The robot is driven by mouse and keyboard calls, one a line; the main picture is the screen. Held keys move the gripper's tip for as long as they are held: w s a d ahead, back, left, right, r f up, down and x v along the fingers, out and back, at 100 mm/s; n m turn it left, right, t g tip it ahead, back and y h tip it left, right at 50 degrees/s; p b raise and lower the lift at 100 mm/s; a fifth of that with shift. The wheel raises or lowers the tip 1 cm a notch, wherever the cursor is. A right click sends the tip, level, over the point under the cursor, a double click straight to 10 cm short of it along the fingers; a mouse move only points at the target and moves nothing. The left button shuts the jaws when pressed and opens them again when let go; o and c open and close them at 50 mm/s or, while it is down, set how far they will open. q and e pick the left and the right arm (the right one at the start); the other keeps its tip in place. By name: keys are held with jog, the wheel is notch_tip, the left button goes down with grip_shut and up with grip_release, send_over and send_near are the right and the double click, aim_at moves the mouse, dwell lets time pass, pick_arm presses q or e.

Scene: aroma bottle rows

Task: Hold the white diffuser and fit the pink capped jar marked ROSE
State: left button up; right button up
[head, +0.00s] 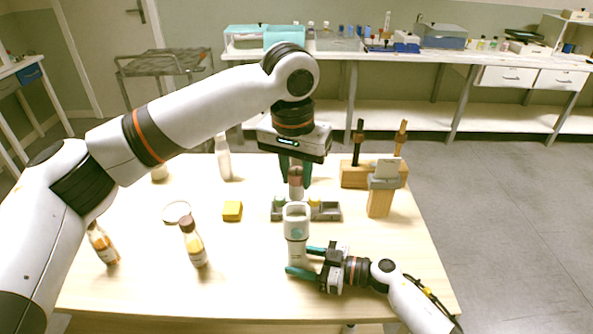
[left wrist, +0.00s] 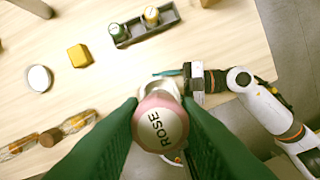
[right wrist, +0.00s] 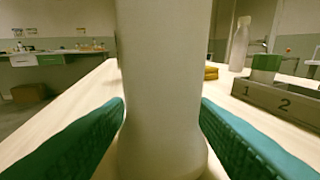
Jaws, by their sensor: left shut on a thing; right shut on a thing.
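The white diffuser (head: 297,235) stands upright on the table. My right gripper (head: 305,260) is shut on its lower body; the white body also fills the middle of the right wrist view (right wrist: 162,90). My left gripper (head: 294,168) is above the diffuser, shut on the pink capped jar (head: 296,182). In the left wrist view the pink cap (left wrist: 160,122) reads ROSE and sits between the green fingers. The diffuser shows only partly behind the jar there. In the head view the jar is just above and behind the diffuser's open top; I cannot tell whether they touch.
A grey numbered rack (head: 330,212) with green and yellow capped jars stands behind the diffuser. A wooden block holder (head: 380,200) is at right. A yellow block (head: 232,211), a white round dish (head: 177,212), amber bottles (head: 193,243) and a white bottle (head: 223,158) stand left.

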aim_at(297, 199)
pick_arm(q)
jog(key=shift+f, duration=0.1)
jog(key=shift+f, duration=1.25)
dwell(0.3)
jog(key=shift+f, duration=1.9)
jog(key=o, duration=1)
